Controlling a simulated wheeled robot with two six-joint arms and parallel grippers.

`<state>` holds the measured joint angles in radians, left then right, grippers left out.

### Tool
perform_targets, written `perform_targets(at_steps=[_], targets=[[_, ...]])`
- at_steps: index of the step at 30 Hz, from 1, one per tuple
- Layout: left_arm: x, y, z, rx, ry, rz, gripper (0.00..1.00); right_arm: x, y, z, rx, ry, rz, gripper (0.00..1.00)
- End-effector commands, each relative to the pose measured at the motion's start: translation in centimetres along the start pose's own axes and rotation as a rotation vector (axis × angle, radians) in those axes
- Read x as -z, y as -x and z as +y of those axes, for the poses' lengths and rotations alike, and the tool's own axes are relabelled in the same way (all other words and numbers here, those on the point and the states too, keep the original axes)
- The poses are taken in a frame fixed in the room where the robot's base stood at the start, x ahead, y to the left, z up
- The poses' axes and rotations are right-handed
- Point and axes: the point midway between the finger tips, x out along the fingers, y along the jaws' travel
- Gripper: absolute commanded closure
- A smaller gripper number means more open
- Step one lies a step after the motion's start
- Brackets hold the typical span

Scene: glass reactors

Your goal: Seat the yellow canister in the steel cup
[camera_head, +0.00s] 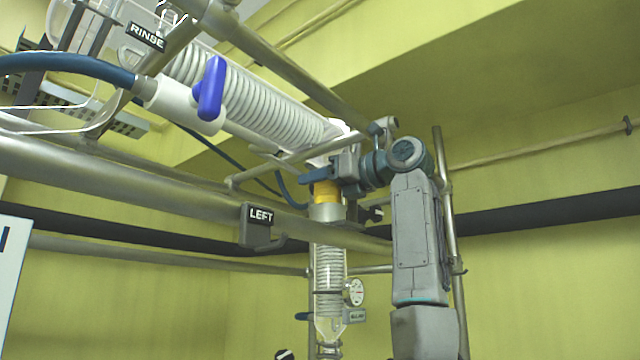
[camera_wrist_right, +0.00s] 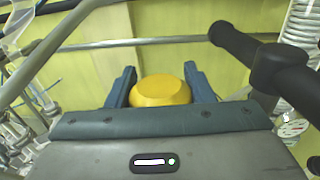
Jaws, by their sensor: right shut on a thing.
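The yellow canister (camera_head: 327,190) is upright in the head view, at the top of the vertical glass column. Its rounded yellow top also shows in the right wrist view (camera_wrist_right: 160,91), between the two blue fingers. The steel cup (camera_head: 327,212) is a short silver ring directly below the canister. The canister's lower end meets or overlaps the cup's rim; I cannot tell how deep it sits. My right gripper (camera_head: 333,180) is shut on the canister, reaching in from the right, and hides part of it. In the wrist view the cup is hidden. My left gripper is not in view.
Steel pipes frame the spot, with a LEFT sign and hook (camera_head: 261,216) to the left. A coiled glass condenser (camera_head: 245,95) slants above, with a blue valve handle (camera_head: 211,88). The wrist view shows a thick black bar (camera_wrist_right: 240,47) close on the right.

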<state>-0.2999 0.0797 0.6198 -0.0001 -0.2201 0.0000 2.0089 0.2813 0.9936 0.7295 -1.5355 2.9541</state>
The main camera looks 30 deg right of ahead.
Motion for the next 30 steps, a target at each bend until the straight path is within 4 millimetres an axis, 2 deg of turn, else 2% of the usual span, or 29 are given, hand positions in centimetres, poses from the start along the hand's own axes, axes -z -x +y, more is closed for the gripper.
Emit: perform_targets(at_steps=[30], targets=[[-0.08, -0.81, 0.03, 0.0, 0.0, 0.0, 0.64, 0.62, -0.01, 0.01, 0.0, 0.0, 0.0, 0.76]])
